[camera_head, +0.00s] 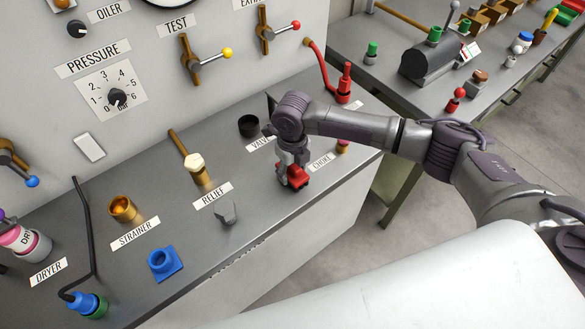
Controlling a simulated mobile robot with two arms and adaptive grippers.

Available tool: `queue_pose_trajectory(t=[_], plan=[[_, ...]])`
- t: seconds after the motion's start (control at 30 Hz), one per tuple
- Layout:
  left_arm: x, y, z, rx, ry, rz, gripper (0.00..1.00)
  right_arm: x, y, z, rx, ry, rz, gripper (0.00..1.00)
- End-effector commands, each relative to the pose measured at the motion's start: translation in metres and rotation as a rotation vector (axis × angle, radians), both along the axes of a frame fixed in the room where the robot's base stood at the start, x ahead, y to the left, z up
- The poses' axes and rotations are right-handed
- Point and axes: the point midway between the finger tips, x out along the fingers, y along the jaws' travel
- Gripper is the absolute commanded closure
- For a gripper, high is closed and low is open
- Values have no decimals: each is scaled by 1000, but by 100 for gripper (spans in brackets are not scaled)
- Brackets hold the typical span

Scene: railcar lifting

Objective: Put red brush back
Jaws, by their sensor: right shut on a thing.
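My right gripper (287,174) reaches over the grey bench and points down between the VALVE and CHOKE labels. It is shut on a small red thing, taken to be the red brush (299,177), at the bench's front edge. The fingers hide part of the brush, and I cannot tell if it touches the bench top. My left gripper is not in view.
The bench (260,235) holds a black cup (248,125), a brass valve (198,168), a grey knob (226,212), a brass strainer (122,208) and a blue socket (165,263). A red fitting (345,82) stands behind my arm. A cluttered second table (390,85) is at back right.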

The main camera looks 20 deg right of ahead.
Motion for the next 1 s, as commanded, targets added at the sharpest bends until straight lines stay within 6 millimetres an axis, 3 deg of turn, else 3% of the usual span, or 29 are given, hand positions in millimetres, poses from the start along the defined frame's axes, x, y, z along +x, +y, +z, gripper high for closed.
queue_pose_trajectory(t=[0.17, 0.2, 0.33, 0.77, 1.0], plan=[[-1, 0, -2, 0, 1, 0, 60, 0, 0, -3, 0, 0, -1, 92], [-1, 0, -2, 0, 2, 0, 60, 0, 0, -3, 0, 0, -1, 45], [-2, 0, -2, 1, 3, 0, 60, 0, 0, -3, 0, 0, -1, 24], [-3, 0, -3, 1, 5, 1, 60, 1, 0, 6, 0, -1, -1, 24], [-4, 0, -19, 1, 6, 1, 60, 1, -1, 51, 1, -5, 0, 24]])
